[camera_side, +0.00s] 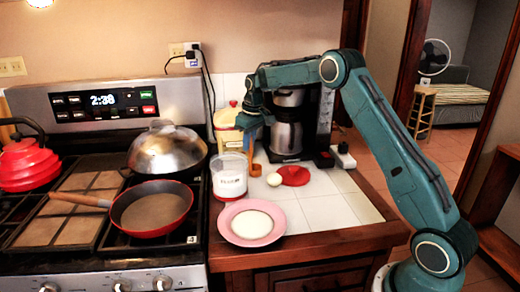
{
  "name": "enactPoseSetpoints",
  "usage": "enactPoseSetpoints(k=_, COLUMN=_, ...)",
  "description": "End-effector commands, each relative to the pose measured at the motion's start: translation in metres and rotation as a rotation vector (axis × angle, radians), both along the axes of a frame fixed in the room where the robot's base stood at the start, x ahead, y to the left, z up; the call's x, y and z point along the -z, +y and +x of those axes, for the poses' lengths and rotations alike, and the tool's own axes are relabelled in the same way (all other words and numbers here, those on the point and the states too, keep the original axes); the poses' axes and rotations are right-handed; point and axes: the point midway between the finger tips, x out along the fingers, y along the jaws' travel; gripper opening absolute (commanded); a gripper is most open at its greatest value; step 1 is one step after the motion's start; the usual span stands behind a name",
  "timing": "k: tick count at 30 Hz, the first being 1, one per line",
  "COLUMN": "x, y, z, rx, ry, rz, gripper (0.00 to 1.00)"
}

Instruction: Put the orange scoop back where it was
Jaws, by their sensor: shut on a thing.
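The orange scoop (254,166) shows as a small orange shape between the glass flour jar and the coffee maker. My gripper (249,122) reaches down over it from above and is shut on it. The scoop looks upright, with its bowl low, near the tiled counter top. Whether it touches the tiles is too small to tell. The clear flour jar (230,182), with a label and white contents, stands open just left of the scoop.
The coffee maker (288,134) stands right behind the scoop, and a cream canister (227,117) stands behind the jar. White tiles (335,211) at right are clear.

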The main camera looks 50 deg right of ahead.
Motion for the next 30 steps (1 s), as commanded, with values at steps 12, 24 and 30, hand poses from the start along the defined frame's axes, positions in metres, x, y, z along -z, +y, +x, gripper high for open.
enactPoseSetpoints(k=12, x=0.002, y=0.000, z=0.000, rx=0.000, ry=0.000, rz=0.000, gripper=0.36)
enactPoseSetpoints(k=24, x=-0.017, y=-0.001, z=-0.002, rx=0.001, ry=-0.002, rz=-0.001, gripper=0.36)
enactPoseSetpoints(k=30, x=-0.045, y=-0.001, z=-0.006, rx=0.000, ry=-0.003, rz=-0.001, gripper=0.36)
